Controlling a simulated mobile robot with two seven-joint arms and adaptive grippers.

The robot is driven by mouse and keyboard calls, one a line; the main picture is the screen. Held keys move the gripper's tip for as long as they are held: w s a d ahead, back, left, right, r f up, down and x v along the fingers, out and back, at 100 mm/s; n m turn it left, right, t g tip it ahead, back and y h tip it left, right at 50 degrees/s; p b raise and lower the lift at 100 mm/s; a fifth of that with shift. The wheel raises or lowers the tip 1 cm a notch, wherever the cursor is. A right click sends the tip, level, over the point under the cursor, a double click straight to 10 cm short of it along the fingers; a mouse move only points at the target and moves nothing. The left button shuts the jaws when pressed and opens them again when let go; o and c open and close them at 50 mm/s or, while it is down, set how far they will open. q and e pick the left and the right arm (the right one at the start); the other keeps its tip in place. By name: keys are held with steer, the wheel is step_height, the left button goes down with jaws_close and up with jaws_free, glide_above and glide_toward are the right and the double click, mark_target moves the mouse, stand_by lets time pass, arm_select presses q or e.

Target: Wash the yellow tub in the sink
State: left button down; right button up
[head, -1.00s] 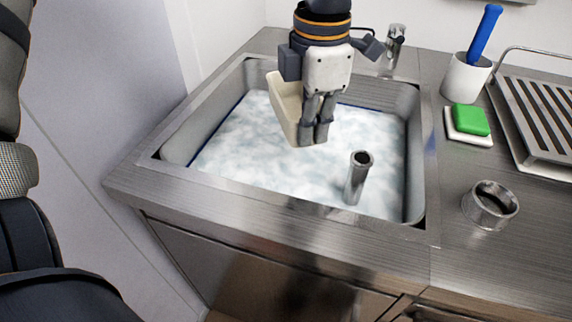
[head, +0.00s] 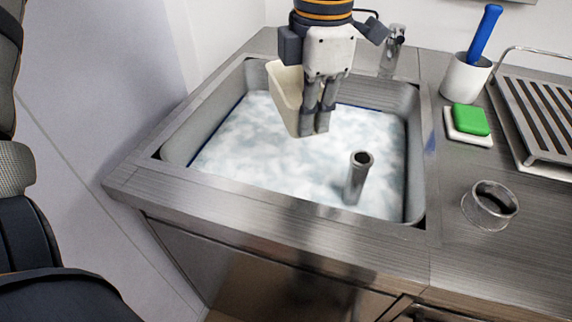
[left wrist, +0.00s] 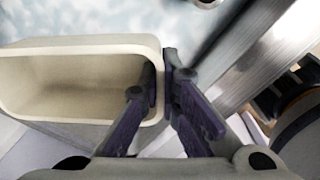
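The yellow tub (head: 285,95), pale cream in colour, is tilted on its side above the sink (head: 415,150). The sink holds foamy, cloudy water (head: 240,145). My left gripper (head: 314,128) is shut on the tub's wall. In the left wrist view, the gripper (left wrist: 160,75) has one finger inside the tub (left wrist: 60,50) and one outside, and the tub looks empty. The tub appears just above the water, though the exact gap cannot be told. My right gripper is not in view.
An upright metal pipe (head: 357,180) stands in the sink's front right, and a faucet (head: 392,50) behind. To the right are a metal ring (head: 490,206), a green sponge (head: 471,119) on a white dish, a white cup (head: 466,76) with a blue-handled brush, and a drying rack (head: 540,120).

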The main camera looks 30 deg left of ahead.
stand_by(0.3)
arm_select(q)
steer(key=shift+r, duration=1.55)
